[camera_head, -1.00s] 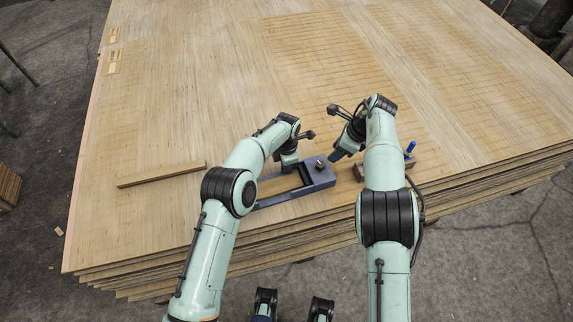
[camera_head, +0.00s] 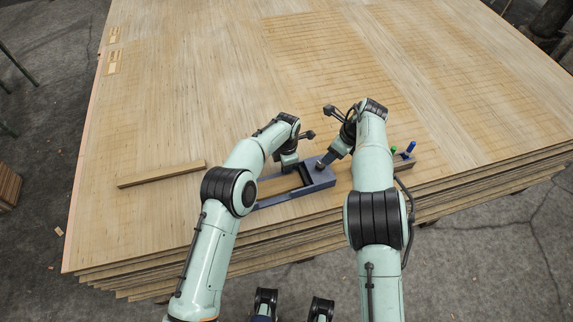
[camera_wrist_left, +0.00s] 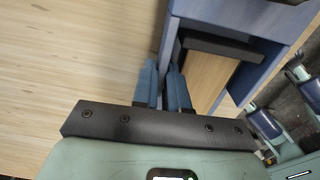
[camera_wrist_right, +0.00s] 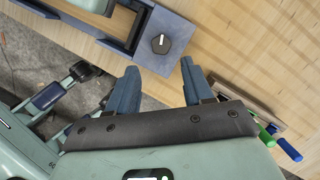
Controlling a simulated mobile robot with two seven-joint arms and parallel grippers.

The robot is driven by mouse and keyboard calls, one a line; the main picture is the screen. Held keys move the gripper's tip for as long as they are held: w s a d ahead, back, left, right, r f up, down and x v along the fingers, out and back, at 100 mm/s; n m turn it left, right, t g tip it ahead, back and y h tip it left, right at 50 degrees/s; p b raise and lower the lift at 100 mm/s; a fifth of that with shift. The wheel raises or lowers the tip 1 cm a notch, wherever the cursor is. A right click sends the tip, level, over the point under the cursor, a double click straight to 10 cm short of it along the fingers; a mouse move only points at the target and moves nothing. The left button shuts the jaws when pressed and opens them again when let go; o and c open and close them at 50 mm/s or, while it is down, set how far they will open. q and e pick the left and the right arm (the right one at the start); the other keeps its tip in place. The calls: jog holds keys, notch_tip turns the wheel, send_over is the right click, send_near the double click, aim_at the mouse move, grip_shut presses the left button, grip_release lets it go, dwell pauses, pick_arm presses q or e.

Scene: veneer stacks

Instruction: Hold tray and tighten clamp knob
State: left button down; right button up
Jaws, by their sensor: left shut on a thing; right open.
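The blue tray (camera_head: 318,182) lies on the plywood stack near its front edge, with an open rectangular frame. The clamp knob (camera_wrist_right: 161,44), dark and faceted with a pale bar on top, stands on the tray's right end block. My left gripper (camera_head: 287,168) is shut on the tray's far side wall, which also shows between its fingers in the left wrist view (camera_wrist_left: 169,62). My right gripper (camera_wrist_right: 160,75) is open and empty. Its fingers point toward the knob from above, apart from it. In the head view it hangs over the tray's right end (camera_head: 326,160) and hides the knob.
A wooden holder (camera_wrist_right: 240,97) with a green pen (camera_wrist_right: 266,136) and a blue pen (camera_wrist_right: 290,149) stands right of the tray. A loose wood strip (camera_head: 161,174) lies to the left. The far plywood surface (camera_head: 230,70) is clear.

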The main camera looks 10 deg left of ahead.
aim_at(321, 165)
jog(key=shift+w+a+f+m+t+h, duration=0.1)
jog(key=shift+a+f+m+t+h, duration=0.3)
jog(key=shift+f+m, duration=1)
jog(key=shift+w+a+f+m+t+h, duration=0.2)
jog(key=shift+a+f+m, duration=0.3)
jog(key=shift+f+m, duration=0.85)
jog(key=shift+w+a+f+m+t+h, duration=0.1)
jog(key=shift+a+f+m+t+h, duration=0.3)
jog(key=shift+f+m, duration=1)
jog(key=shift+f, duration=0.15)
jog(key=c, duration=0.7)
